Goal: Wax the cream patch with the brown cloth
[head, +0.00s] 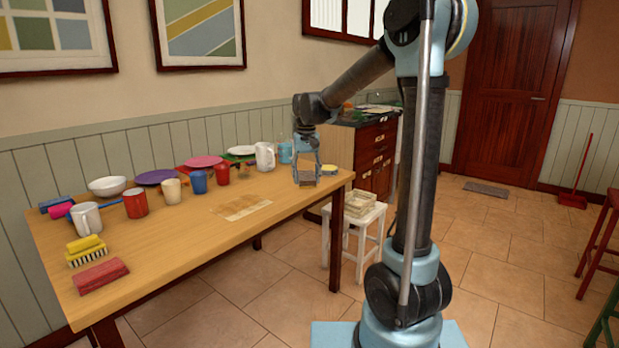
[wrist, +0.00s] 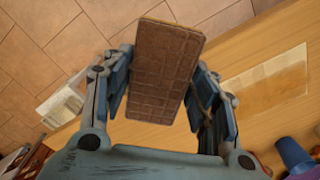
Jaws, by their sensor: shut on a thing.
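The brown cloth (wrist: 165,70) is a flat, stiff-looking piece with a grid pattern, held between both fingers of my gripper (wrist: 160,88). In the head view my gripper (head: 306,176) points down near the right end of the table, with the brown cloth (head: 304,178) between its fingertips. I cannot tell whether the cloth touches the tabletop. The cream patch (head: 241,207) is a pale, uneven rectangle on the table, to the left of my gripper and nearer the front edge. It also shows in the wrist view (wrist: 265,86), right of the cloth, with nothing on it.
The wooden table (head: 190,243) carries a red cup (head: 135,203), a blue cup (head: 198,182), plates and several mugs along its back. A yellow brush (head: 86,250) and a red block (head: 100,276) lie at the left. A white stool (head: 353,222) stands beyond the right end.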

